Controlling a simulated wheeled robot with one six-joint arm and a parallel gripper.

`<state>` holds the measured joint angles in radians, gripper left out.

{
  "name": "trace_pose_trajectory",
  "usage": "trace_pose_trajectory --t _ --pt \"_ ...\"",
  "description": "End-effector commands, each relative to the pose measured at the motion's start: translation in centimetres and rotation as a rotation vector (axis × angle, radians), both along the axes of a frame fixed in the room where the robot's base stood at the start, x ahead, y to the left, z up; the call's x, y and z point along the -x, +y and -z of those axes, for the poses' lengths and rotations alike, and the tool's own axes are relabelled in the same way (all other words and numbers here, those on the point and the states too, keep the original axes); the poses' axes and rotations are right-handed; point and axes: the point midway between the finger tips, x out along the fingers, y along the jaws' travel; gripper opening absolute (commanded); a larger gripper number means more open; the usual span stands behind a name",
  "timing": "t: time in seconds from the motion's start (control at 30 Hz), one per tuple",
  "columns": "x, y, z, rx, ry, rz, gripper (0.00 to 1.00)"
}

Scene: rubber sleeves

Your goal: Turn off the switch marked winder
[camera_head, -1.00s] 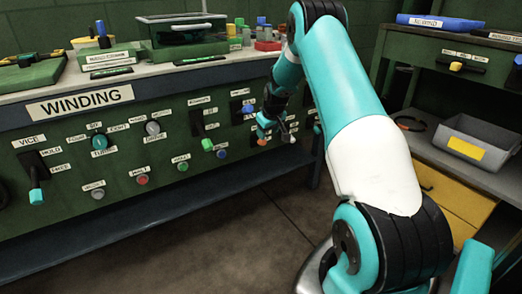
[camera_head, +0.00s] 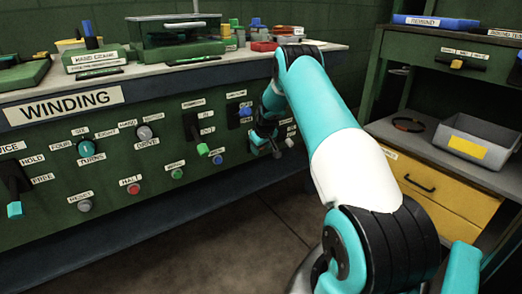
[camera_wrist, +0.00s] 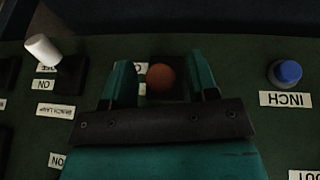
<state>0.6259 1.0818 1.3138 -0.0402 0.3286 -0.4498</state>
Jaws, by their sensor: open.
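My gripper (camera_wrist: 161,72) is open in the wrist view, its two teal fingers on either side of an orange-red knob (camera_wrist: 161,77), with small gaps beside it. A dark plate lies behind the knob. The labels by it are mostly covered by my gripper, so I cannot read its name or tell its position. In the head view my gripper (camera_head: 266,141) is at the right part of the green panel (camera_head: 60,175), and that knob is hidden. I cannot make out a winder label in either view.
In the wrist view, a white-tipped bench lamp switch (camera_wrist: 42,50) is to the left and a blue INCH button (camera_wrist: 285,73) to the right. In the head view, a green-tipped lever (camera_head: 202,149) and blue-tipped lever (camera_head: 245,111) are left of my gripper. A grey bin (camera_head: 475,143) is at right.

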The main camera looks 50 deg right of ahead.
Motion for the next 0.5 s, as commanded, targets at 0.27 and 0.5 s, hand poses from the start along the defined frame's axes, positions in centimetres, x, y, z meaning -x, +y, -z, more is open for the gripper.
trace_pose_trajectory --t 0.27,0.5 --pt "-0.12 -0.09 0.27 0.0 0.0 0.0 0.54" --pt "-0.11 -0.08 0.27 0.0 0.0 0.0 0.05"
